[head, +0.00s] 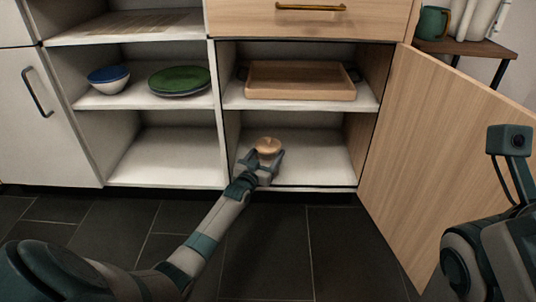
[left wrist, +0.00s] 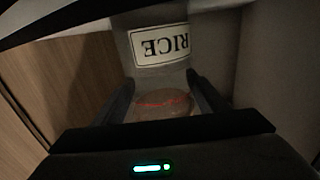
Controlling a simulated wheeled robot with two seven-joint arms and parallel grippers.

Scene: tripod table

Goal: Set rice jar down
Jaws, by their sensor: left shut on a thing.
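The rice jar has a round light wooden lid (head: 268,146), which shows in the head view at the front of the lower right cupboard compartment. In the left wrist view the jar (left wrist: 160,45) is greyish with a white label reading RICE, upside down in the picture, and its lid (left wrist: 163,104) lies between the fingers. My left gripper (head: 264,168) is shut on the jar, inside the compartment just above its floor (head: 315,160). The gripper hides the jar's body in the head view, so I cannot tell whether its base touches the shelf. My right gripper's fingers are not visible.
A wooden tray (head: 300,81) lies on the shelf above. The open cupboard door (head: 440,150) stands to the right. The left shelf holds a bowl with a blue inside (head: 108,78) and green plates (head: 180,80). The compartment has free floor right of the gripper.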

